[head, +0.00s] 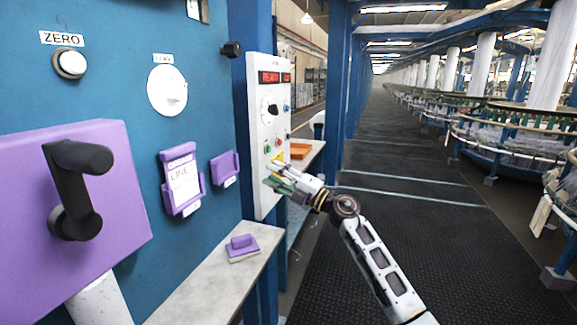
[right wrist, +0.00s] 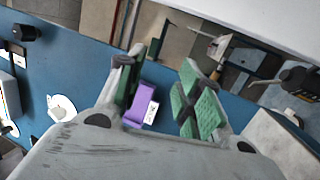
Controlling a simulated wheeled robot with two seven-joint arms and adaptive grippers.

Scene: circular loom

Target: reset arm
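My right gripper (head: 275,178) reaches in from the lower right of the head view, in front of the lower part of a white control panel (head: 268,140). I cannot tell whether it touches the panel. In the right wrist view, its two green-padded fingers (right wrist: 162,92) stand apart, with nothing held between them. A purple holder with a white label (right wrist: 142,105) shows behind the gap there. My left gripper is not in view.
A blue wall (head: 120,70) carries a purple box with a black crank (head: 75,180), a card holder (head: 182,180) and a small purple holder (head: 225,167). A purple handled block (head: 242,246) lies on the pale ledge (head: 215,285). The floor aisle (head: 400,230) is clear.

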